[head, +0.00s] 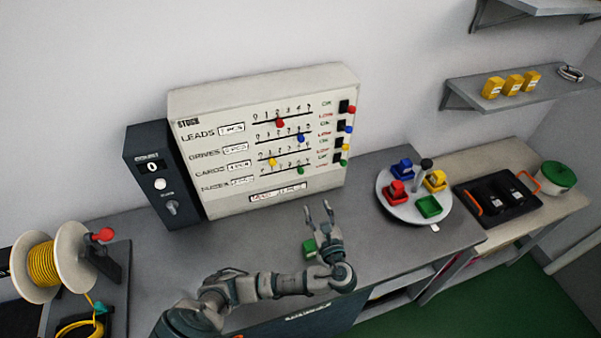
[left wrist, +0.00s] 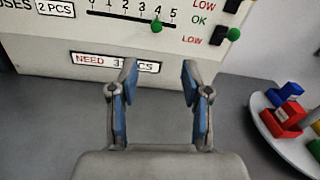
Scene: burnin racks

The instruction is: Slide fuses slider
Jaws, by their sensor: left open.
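The fuses slider is the green knob (head: 300,170) on the bottom row of the white stock panel (head: 330,80). In the left wrist view the green knob (left wrist: 156,26) sits on its dark slot close to the 4 mark. The label beside that row reads 2 PCS, and a framed label (left wrist: 115,62) below starts with NEED; its number is partly hidden. My left gripper (head: 318,207) is open and empty, in front of and below the panel, apart from the knob. In the left wrist view its fingers (left wrist: 160,80) point toward the panel's lower edge.
Red, blue and yellow knobs sit on the rows above. A dark counter box (head: 160,180) stands left of the panel. A round tray (head: 408,210) with coloured blocks is to the right; a yellow wire spool (head: 45,264) is left.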

